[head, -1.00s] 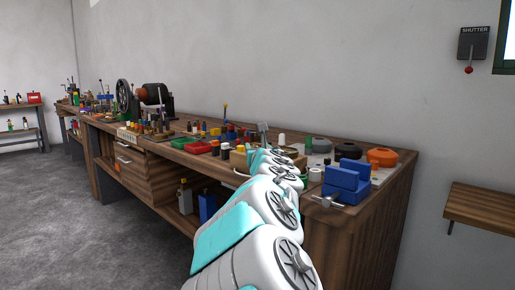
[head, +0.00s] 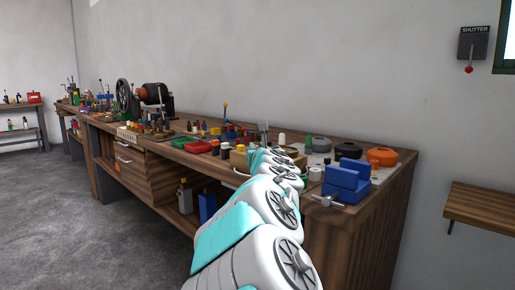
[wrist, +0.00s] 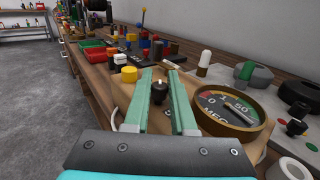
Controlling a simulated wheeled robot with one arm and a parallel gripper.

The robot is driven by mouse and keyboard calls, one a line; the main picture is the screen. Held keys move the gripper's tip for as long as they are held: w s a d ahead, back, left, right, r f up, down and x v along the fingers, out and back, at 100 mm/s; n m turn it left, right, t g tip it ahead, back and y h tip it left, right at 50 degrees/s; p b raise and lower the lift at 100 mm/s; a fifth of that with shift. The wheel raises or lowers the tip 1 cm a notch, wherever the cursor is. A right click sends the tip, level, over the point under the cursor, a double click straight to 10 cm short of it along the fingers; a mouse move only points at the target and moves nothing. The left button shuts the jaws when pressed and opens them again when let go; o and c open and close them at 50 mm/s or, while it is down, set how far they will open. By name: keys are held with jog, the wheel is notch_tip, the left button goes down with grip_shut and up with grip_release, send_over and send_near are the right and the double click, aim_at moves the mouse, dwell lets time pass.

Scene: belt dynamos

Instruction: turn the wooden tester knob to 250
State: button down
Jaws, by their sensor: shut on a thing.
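The wooden tester (wrist: 122,91) lies under my gripper in the wrist view, a pale wooden box on the bench. Its black knob (wrist: 160,91) stands between my two green fingers. My gripper (wrist: 160,76) is shut on the knob. The knob's pointer and scale marks cannot be made out. In the head view my arm hides most of the tester.
A yellow cap (wrist: 129,74) stands left of the fingers. A white-topped post (wrist: 204,63) and grey round parts stand to the right. A blue block (head: 346,183) is near the bench's right end. Red and green trays (head: 190,144) lie farther left. The floor left of the bench is clear.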

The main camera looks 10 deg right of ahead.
jog(key=shift+d+r, duration=0.1)
jog(key=shift+r+n+y+b, duration=0.15)
jog(key=shift+n+y+b, duration=0.35)
jog(key=shift+y, duration=0.5)
jog(key=shift+f+n+y, duration=0.25)
jog(key=shift+n+y, duration=0.05)
jog(key=c, duration=0.7)
grip_release()
jog(key=shift+c, duration=0.2)
jog(key=shift+s, duration=0.15)
jog(key=s+b, duration=0.1)
jog(key=s, duration=0.6)
jog(key=shift+s+d, duration=0.2)
jog(key=shift+s, duration=0.05)
